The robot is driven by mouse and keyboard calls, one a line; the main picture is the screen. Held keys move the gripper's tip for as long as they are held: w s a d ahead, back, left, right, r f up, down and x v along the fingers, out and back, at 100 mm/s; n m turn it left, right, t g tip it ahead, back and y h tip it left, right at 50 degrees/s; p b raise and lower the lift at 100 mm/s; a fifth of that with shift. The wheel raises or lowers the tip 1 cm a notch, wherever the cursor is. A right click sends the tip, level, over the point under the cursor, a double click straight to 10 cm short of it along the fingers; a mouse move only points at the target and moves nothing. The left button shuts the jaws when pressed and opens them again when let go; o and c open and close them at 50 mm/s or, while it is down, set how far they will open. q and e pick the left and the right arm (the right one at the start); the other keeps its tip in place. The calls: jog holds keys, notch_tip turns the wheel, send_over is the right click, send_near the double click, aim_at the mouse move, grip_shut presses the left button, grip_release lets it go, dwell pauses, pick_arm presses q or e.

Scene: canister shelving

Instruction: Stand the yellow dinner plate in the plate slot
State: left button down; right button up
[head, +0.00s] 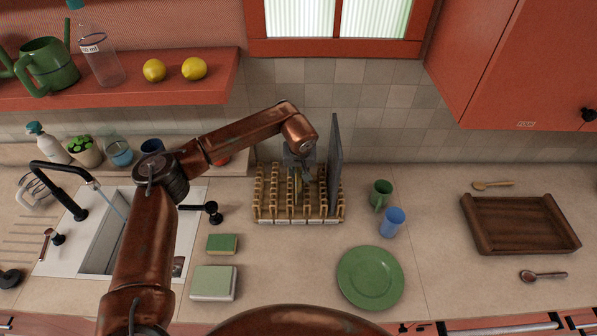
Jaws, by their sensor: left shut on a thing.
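A wooden rack (264,213) with rows of pegs and pale labels along its front stands on the counter below the window. My left gripper (300,172) points down over the middle of the rack and is shut. What it holds is mostly hidden by the gripper and pegs; a thin, yellowish edge between the pegs, seen nearly edge-on, seems to be the yellow dinner plate (297,191). I cannot tell whether it rests on the rack's base. My right gripper is not in view.
A dark grey board (335,165) stands upright at the rack's right end. A green plate (370,278) lies flat in front. A green mug (381,193), a blue cup (393,221) and a wooden tray (520,224) are to the right. The sink (104,245) is left.

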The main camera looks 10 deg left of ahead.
pick_arm(q)
jog(key=shift+f, duration=0.1)
dwell(0.5)
jog(key=shift+f+b, duration=0.4)
jog(key=shift+f, duration=0.05)
jog(key=shift+f+b, duration=0.3)
jog(key=shift+f, duration=0.15)
dwell(0.3)
jog(key=c, duration=1.8)
grip_release()
jog(key=shift+c, duration=0.2)
jog(key=shift+o, duration=0.4)
jog(key=shift+f, duration=0.1)
